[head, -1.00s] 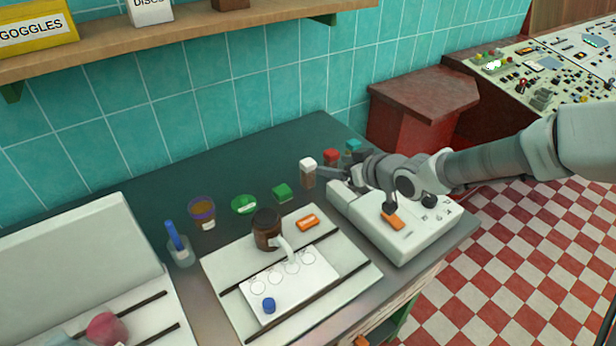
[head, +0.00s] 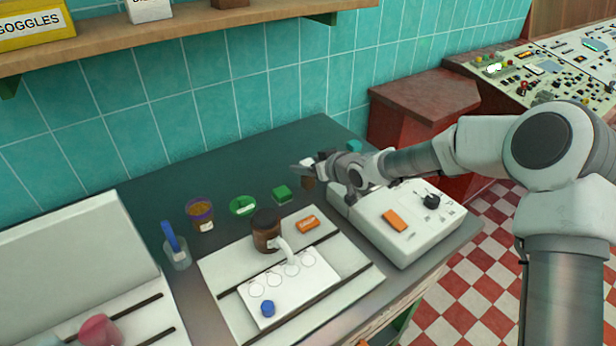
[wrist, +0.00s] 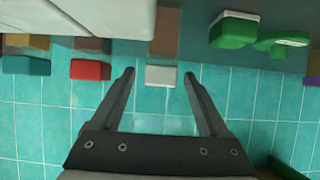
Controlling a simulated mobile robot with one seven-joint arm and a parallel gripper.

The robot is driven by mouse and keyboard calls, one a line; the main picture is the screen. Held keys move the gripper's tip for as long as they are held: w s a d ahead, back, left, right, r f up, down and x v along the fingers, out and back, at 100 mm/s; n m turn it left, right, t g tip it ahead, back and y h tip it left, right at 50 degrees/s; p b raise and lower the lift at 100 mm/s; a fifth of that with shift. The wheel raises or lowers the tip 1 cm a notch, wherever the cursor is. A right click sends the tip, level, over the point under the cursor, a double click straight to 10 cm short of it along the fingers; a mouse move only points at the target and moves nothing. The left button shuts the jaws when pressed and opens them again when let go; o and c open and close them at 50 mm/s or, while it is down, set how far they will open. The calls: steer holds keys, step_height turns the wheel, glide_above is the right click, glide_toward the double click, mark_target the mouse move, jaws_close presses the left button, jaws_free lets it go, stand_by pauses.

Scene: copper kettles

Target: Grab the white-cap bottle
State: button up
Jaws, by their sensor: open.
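The white-cap bottle (head: 308,183) has a brown body and stands on the dark bench, partly hidden behind my gripper in the head view. In the wrist view its white cap (wrist: 161,75) appears between the two fingertips, with the brown body (wrist: 165,32) beyond. My gripper (wrist: 160,73) is open, one finger to each side of the cap in the picture. I cannot tell whether the fingers reach fully around it; no contact shows. In the head view my gripper (head: 302,169) is at the bottle's upper part.
A red-cap bottle (wrist: 90,70) and a teal-cap bottle (wrist: 26,65) stand close by. A white device (head: 405,235) with an orange switch is below my arm. The tiled wall is behind.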

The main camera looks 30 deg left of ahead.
steer(key=shift+w+a+f, duration=0.15)
steer(key=shift+a, duration=0.15)
steer(key=shift+c, duration=0.3)
jaws_close()
